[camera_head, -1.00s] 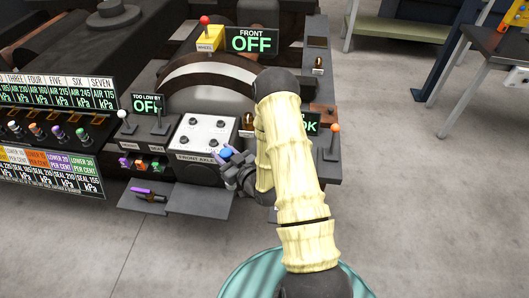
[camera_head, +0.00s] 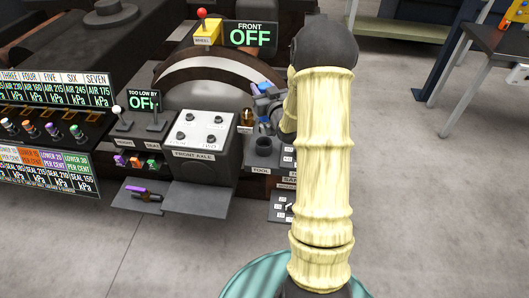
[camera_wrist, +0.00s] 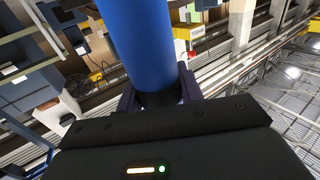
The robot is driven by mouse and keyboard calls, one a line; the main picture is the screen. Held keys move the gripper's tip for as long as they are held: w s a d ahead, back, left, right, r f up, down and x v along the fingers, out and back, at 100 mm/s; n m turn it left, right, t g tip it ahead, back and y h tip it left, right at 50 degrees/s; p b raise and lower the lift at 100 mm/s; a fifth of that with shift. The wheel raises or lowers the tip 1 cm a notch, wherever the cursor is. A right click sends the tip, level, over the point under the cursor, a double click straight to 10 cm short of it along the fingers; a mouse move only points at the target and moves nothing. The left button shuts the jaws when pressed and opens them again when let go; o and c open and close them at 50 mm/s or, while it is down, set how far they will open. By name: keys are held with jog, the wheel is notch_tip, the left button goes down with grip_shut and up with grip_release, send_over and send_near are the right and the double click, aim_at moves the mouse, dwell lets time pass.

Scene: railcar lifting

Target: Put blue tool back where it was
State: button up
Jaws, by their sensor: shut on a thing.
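My gripper (camera_head: 265,100) is shut on the blue tool (camera_wrist: 140,40), which fills the upper middle of the wrist view. In the head view, parts of the blue tool (camera_head: 254,88) show beside the fingers, partly hidden by my gripper and arm. My gripper is to the right of the white-topped FRONT AXLE panel. A dark round holder (camera_head: 263,145) with a TOOL label (camera_head: 261,170) is below my gripper in the picture. The tool looks apart from the holder.
A purple-handled tool (camera_head: 145,193) lies on the low grey shelf (camera_head: 183,203). The FRONT AXLE box (camera_head: 205,150) stands left of the holder. The FRONT OFF sign (camera_head: 250,35) and a red-knobbed lever (camera_head: 202,14) are behind. Open floor is at the lower left.

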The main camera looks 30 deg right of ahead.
jog(key=shift+w+a, duration=0.1)
jog(key=shift+w, duration=0.05)
jog(key=shift+a, duration=0.15)
jog(key=f, duration=0.5)
jog(key=shift+s+d+f, duration=0.2)
jog(key=shift+d+f, duration=0.05)
jog(key=shift+f, duration=0.1)
jog(key=shift+a, duration=0.1)
jog(key=shift+f, duration=2.05)
jog(key=shift+f, duration=0.15)
jog(key=o, duration=1.1)
